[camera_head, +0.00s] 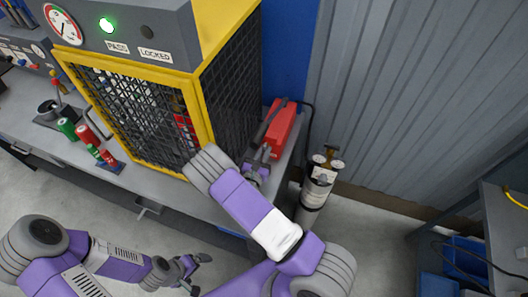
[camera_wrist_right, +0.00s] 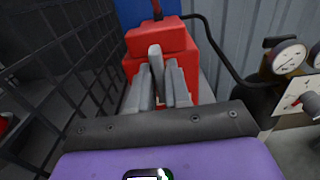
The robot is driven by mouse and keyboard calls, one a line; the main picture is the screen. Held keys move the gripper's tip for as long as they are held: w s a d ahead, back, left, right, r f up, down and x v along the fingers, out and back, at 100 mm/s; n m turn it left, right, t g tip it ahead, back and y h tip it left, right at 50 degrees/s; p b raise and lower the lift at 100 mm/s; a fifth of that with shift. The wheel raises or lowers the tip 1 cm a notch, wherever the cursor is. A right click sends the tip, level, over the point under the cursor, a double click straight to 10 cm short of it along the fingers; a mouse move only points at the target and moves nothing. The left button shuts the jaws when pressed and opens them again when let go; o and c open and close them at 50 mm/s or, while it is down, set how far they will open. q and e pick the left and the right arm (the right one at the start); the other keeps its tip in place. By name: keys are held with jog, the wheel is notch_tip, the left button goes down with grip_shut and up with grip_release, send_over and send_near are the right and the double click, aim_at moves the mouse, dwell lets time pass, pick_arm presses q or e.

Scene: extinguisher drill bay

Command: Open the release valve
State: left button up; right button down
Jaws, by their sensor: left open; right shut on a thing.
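A red unit (camera_head: 281,128) with a dark lever stands on the bench to the right of the mesh cage; it fills the top middle of the right wrist view (camera_wrist_right: 160,42). I cannot tell for sure whether it is the release valve. My right gripper (camera_head: 262,160) reaches it from the front. In the right wrist view its fingers (camera_wrist_right: 161,88) are shut on what looks like the grey lever (camera_wrist_right: 156,62), partly hidden between them. My left gripper (camera_head: 199,272) is open and empty, low in front of the bench.
A yellow-framed mesh cage (camera_head: 206,112) with a lit green lamp (camera_head: 106,25) stands left of the red unit. A gas cylinder (camera_head: 316,190) with gauges (camera_wrist_right: 290,57) is close on the right. Red and green canisters (camera_head: 88,135) stand on the bench (camera_head: 40,132).

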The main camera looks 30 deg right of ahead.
jog(key=c, duration=1.2)
grip_release()
jog(key=shift+o, duration=0.2)
jog(key=shift+s+a, duration=0.1)
jog(key=v, duration=0.7)
jog(key=shift+s+a+b, duration=0.1)
jog(key=shift+s+b, duration=0.05)
jog(key=shift+b, duration=0.15)
